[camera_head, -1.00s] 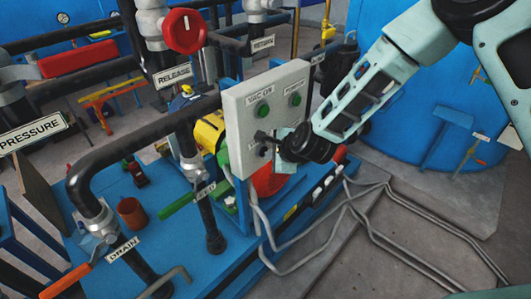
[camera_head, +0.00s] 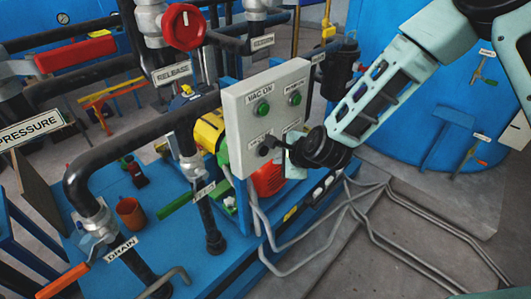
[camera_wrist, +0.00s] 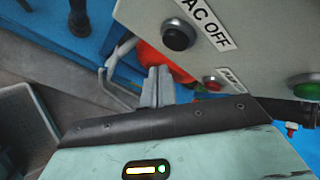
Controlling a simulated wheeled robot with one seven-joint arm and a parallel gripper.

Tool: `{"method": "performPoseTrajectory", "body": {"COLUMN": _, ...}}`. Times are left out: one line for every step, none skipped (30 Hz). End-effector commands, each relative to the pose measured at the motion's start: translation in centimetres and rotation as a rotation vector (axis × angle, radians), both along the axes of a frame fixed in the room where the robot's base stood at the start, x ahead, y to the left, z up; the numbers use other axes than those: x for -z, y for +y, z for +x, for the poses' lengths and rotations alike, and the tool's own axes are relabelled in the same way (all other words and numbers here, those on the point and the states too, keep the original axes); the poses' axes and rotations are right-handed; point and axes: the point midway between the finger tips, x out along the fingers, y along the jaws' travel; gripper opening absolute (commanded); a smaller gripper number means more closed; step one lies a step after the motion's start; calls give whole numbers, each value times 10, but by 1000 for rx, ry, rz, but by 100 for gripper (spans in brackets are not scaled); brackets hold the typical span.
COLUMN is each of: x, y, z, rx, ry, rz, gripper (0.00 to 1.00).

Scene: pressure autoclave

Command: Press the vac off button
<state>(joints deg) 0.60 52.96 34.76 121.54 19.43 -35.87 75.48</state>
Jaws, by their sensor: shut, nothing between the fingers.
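The VAC OFF button is a round black button (camera_wrist: 178,35) in a grey collar on the pale control panel (camera_wrist: 260,50), beside its VAC OFF label (camera_wrist: 207,27). In the head view the black button (camera_head: 264,151) sits low on the panel's left side, below the green VAC ON button (camera_head: 263,108). My gripper (camera_head: 275,142) is in front of the panel's lower part, just right of and slightly above the button in that view. In the wrist view its closed fingers (camera_wrist: 158,75) show below the button, apart from it in the picture. They hold nothing. Whether the button is pressed in cannot be told.
A second green button (camera_head: 295,98) is at the panel's upper right. A red button (camera_wrist: 212,83) shows in the wrist view. Black pipes and a red release knob (camera_head: 184,27) stand left of the panel. Floor conduits (camera_head: 400,215) run at right.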

Motion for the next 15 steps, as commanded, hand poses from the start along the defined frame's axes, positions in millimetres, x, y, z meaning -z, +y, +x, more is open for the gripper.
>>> {"method": "performPoseTrajectory", "body": {"x": 1, "y": -4, "z": -4, "rx": 1, "ry": 0, "rz": 0, "gripper": 0}}
{"method": "performPoseTrajectory", "body": {"x": 1, "y": -6, "z": -6, "rx": 1, "ry": 0, "rz": 0, "gripper": 0}}
{"method": "performPoseTrajectory", "body": {"x": 1, "y": -9, "z": -9, "rx": 1, "ry": 2, "rz": 1, "gripper": 0}}
{"method": "performPoseTrajectory", "body": {"x": 1, "y": -11, "z": -11, "rx": 1, "ry": 2, "rz": 1, "gripper": 0}}
{"method": "performPoseTrajectory", "body": {"x": 1, "y": -13, "z": -13, "rx": 0, "ry": 1, "rz": 0, "gripper": 0}}
{"method": "performPoseTrajectory", "body": {"x": 1, "y": -15, "z": -16, "rx": 0, "ry": 1, "rz": 0, "gripper": 0}}
{"method": "performPoseTrajectory", "body": {"x": 1, "y": -17, "z": -17, "rx": 0, "ry": 1, "rz": 0, "gripper": 0}}
{"method": "performPoseTrajectory", "body": {"x": 1, "y": -19, "z": -19, "rx": 0, "ry": 0, "rz": 0, "gripper": 0}}
{"method": "performPoseTrajectory", "body": {"x": 1, "y": -22, "z": -21, "rx": 1, "ry": 0, "rz": 0, "gripper": 0}}
{"method": "performPoseTrajectory", "body": {"x": 1, "y": -23, "z": -23, "rx": 0, "ry": 0, "rz": 0, "gripper": 0}}
{"method": "performPoseTrajectory", "body": {"x": 1, "y": -24, "z": -24, "rx": 0, "ry": 1, "rz": 0, "gripper": 0}}
{"method": "performPoseTrajectory", "body": {"x": 0, "y": -25, "z": -25, "rx": 0, "ry": 0, "rz": 0, "gripper": 0}}
{"method": "performPoseTrajectory", "body": {"x": 0, "y": -25, "z": -25, "rx": 0, "ry": 0, "rz": 0, "gripper": 0}}
{"method": "performPoseTrajectory", "body": {"x": 0, "y": -25, "z": -26, "rx": -1, "ry": 0, "rz": 1, "gripper": 0}}
{"method": "performPoseTrajectory", "body": {"x": 0, "y": -25, "z": -26, "rx": -1, "ry": 0, "rz": 1, "gripper": 0}}
